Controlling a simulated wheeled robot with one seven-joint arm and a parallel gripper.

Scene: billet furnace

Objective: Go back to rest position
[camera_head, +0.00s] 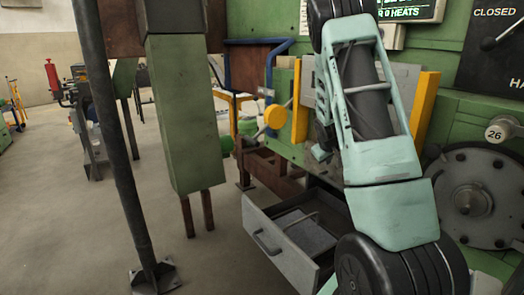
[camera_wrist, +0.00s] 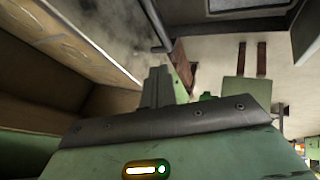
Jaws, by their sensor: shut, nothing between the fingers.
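My gripper (camera_wrist: 162,84) shows in the wrist view, with its dark fingers together and nothing seen between them. In the head view my pale green arm rises on the right side and bends over in front of the green machine. The arm hides most of my gripper there. No object of the task is held.
A grey drawer (camera_head: 272,243) stands pulled open low beside my arm, with a flat grey piece inside. A dark pole (camera_head: 118,150) and a green post (camera_head: 183,115) stand to the left. Yellow uprights (camera_head: 302,100) flank the machine front.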

